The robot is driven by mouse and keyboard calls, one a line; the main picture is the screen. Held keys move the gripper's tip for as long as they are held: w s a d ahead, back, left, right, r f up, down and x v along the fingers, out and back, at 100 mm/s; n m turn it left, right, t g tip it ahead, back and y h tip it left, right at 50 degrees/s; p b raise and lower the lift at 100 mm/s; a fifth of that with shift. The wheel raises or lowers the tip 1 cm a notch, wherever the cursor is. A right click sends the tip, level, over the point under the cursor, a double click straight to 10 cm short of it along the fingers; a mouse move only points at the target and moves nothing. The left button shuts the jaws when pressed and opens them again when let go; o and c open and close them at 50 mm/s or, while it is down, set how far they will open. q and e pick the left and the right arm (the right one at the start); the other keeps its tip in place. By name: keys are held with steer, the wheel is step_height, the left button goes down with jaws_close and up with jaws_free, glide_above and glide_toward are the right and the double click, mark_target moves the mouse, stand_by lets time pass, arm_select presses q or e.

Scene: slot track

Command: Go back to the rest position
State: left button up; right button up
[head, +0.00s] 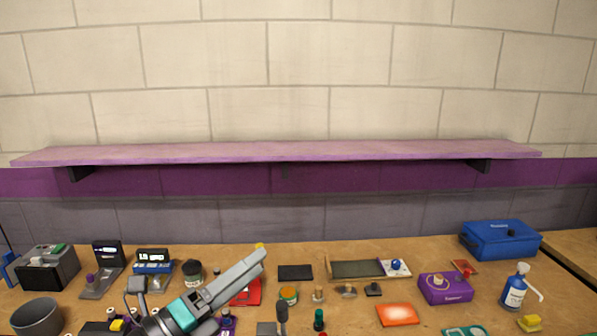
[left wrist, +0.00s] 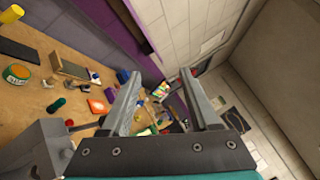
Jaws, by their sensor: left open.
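My left gripper (head: 250,264) rises from the lower left of the head view, its grey fingers slanting up and to the right above the table. In the left wrist view my left gripper (left wrist: 161,74) has its two fingers spread apart, with nothing held between them. The slot track (head: 358,269) lies at the middle right of the table, a long tray with a dark inset. A blue knob (head: 396,264) sits on the white plate at its right end. My right gripper does not show in either view.
The wooden table (head: 300,252) is crowded with small objects. A purple box (head: 445,289), a blue case (head: 500,240) and a pump bottle (head: 514,288) stand at the right. A dark cup (head: 38,318) stands at the lower left. A pink shelf (head: 280,152) spans the wall above.

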arm_select(q)
steer(key=a+f+n+t+y, duration=0.45)
steer(key=a+n+y, duration=0.6)
steer(key=n, duration=0.65)
steer(key=s+a+f+n+g+y, duration=0.2)
steer(key=s+f+n+g+y, duration=0.35)
steer(key=f+n, duration=0.3)
steer(key=s+d+f+n+g+h, duration=0.1)
steer(key=s+d+f+n+g, duration=0.1)
steer(key=s+f+g, duration=0.55)
steer(key=s+d+f+n+g+h, duration=0.1)
steer(key=s+d+f+n+g, duration=0.3)
steer(key=s, duration=0.6)
steer(key=s+a+f+m+b, duration=0.1)
steer(key=s+f, duration=0.1)
steer(key=f, duration=1.2)
steer(key=s+a+f+m+b, duration=0.1)
steer(key=s+f, duration=0.1)
steer(key=f, duration=1.1)
steer(key=s+a+f+g+b, duration=0.1)
steer(key=s+a+f, duration=0.1)
steer(key=s+f, duration=1.1)
steer(key=shift+s+a+f+b, duration=0.3)
steer(key=shift+s+f+b, duration=0.1)
steer(key=shift+s, duration=0.3)
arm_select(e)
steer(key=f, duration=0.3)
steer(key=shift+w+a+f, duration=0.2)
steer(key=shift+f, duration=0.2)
